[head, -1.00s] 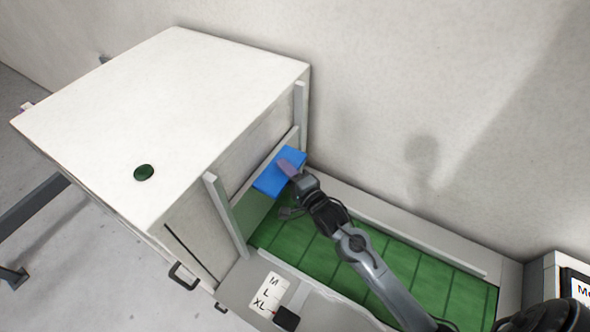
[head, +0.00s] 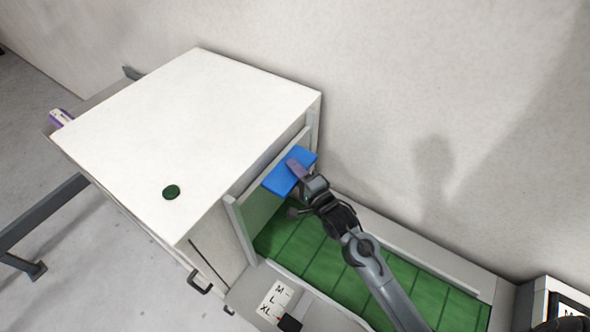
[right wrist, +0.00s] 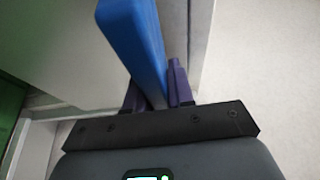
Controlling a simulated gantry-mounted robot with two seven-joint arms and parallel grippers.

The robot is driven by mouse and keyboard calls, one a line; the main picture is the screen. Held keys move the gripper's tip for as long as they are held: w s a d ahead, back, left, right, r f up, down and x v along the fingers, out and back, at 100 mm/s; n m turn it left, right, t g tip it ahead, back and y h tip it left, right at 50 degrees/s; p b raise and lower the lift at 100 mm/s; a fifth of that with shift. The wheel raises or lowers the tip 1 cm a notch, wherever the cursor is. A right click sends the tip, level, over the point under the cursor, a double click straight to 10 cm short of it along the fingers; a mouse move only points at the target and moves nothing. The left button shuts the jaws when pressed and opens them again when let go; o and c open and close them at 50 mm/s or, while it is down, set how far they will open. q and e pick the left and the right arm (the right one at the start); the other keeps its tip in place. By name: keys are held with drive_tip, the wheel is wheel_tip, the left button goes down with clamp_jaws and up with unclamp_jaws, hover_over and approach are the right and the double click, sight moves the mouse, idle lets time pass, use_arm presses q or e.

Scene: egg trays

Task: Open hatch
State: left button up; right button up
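The hatch is a panel in the end of the white box, with a blue handle (head: 281,183) sticking out from it. Its upper edge (head: 264,165) now lies close below the box's top. My right gripper (head: 300,170) reaches in from the lower right and is shut on the blue handle, one purple finger lying over it. The right wrist view shows the handle (right wrist: 140,45) between the two purple fingers (right wrist: 158,92). The left finger is partly hidden behind the handle. My left gripper is not in view.
A green conveyor (head: 345,265) runs from under the hatch to the lower right between grey side rails. A card marked M, L, XL (head: 275,301) lies on its near side. A wall stands behind.

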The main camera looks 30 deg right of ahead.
drive_tip(key=o, duration=0.3)
drive_tip(key=shift+s+f, duration=0.1)
drive_tip(key=shift+s, duration=0.4)
drive_tip(key=shift+s+b, duration=1.25)
drive_tip(key=shift+s, duration=3.65)
